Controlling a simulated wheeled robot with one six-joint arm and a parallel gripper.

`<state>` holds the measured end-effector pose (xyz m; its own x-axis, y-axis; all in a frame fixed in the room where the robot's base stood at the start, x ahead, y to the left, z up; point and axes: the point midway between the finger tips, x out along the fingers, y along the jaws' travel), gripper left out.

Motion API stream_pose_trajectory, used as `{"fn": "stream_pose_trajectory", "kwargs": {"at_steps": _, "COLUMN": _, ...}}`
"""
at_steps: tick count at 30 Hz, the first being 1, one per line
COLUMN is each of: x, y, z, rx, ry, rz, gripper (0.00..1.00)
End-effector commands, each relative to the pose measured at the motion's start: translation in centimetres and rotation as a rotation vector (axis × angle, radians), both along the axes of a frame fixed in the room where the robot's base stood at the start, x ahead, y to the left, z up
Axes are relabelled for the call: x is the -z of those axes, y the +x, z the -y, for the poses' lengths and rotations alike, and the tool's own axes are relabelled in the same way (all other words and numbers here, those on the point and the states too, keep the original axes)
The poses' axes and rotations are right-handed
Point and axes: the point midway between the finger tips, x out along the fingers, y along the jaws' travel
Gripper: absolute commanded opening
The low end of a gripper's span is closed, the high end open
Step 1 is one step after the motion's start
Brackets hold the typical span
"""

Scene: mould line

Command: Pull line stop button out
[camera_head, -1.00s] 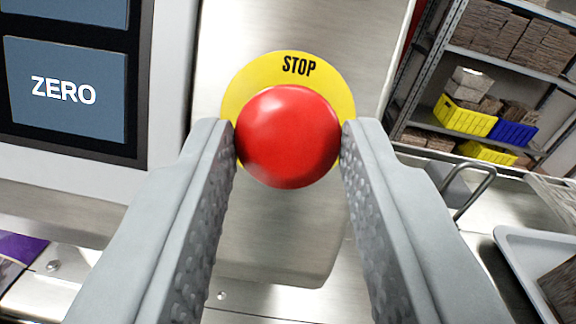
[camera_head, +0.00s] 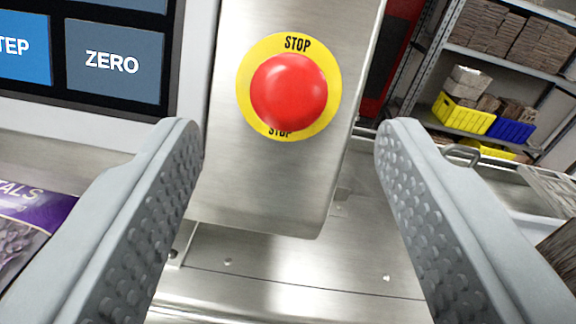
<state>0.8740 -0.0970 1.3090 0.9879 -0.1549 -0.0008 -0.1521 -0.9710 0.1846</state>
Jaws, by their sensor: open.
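The line stop button (camera_head: 289,91) is a round red mushroom head on a yellow ring (camera_head: 330,113) marked STOP above and below. It sits on a brushed metal box (camera_head: 265,185). My gripper (camera_head: 290,137) is open wide, with one grey studded finger at the left and one at the right of the picture. Its fingertips are apart from the button and lower in the picture than its middle. Nothing is between the fingers in their grip. I cannot tell from this view whether the button is in or out.
A dark panel with a blue-grey ZERO key (camera_head: 115,63) and a brighter blue key (camera_head: 22,48) is at the left. Shelves with a yellow bin (camera_head: 463,115) and a blue bin (camera_head: 511,130) stand at the back right. A purple printed item (camera_head: 35,215) lies at lower left.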

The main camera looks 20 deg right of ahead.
Motion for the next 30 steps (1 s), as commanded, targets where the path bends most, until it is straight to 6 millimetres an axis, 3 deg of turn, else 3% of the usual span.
{"fn": "stream_pose_trajectory", "kwargs": {"at_steps": 21, "x": -0.1, "y": -11.3, "z": -1.8, "rx": -0.001, "ry": 0.000, "rz": 0.001, "gripper": 0.54}}
{"fn": "stream_pose_trajectory", "kwargs": {"at_steps": 30, "x": 0.0, "y": -13.5, "z": -2.2, "rx": -0.001, "ry": 0.000, "rz": 0.000, "gripper": 0.54}}
